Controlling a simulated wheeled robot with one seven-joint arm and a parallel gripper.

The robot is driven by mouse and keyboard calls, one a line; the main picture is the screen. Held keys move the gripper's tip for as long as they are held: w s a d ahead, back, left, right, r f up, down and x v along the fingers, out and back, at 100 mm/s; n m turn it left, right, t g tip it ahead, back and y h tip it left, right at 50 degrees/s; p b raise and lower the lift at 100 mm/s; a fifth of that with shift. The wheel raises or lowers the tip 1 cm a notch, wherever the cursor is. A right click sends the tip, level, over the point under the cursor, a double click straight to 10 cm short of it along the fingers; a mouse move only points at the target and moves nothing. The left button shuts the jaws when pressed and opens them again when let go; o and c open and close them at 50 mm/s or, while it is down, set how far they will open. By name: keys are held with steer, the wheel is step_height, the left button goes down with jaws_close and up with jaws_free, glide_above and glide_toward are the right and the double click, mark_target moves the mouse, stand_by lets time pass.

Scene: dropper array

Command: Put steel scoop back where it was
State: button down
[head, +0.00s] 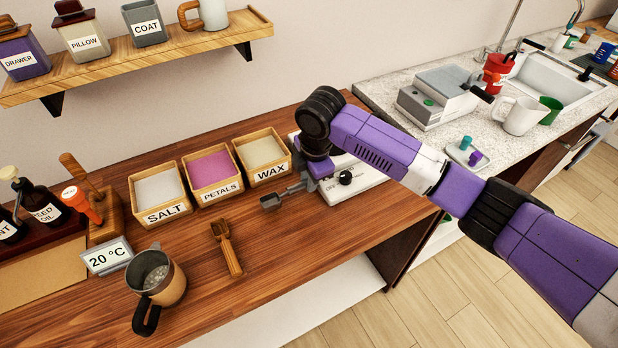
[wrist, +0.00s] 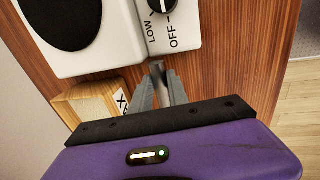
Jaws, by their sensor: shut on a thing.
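My gripper (head: 297,187) is shut on the steel scoop (head: 271,201), a small grey scoop held in front of the wax box (head: 261,153). In the wrist view the fingers (wrist: 159,92) close on a narrow grey piece of the scoop (wrist: 157,67); its bowl does not show clearly there. I cannot tell how far the scoop is above the wooden counter. A wooden scoop (head: 227,250) lies on the counter to the left, below the petals box (head: 216,171).
A white appliance with a knob (head: 346,177) stands right beside my gripper, partly behind my arm. The salt box (head: 159,191) is left of petals. A metal jug (head: 155,276) and a 20 °C display (head: 107,257) stand front left. The counter right of the wooden scoop is clear.

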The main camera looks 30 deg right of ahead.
steer(key=shift+f, duration=0.4)
steer(key=c, duration=1.3)
jaws_free()
steer(key=shift+r, duration=0.1)
steer(key=shift+r, duration=0.3)
steer(key=b+v, duration=0.1)
steer(key=v, duration=1.1)
steer(key=shift+r, duration=0.1)
steer(key=shift+a, duration=0.2)
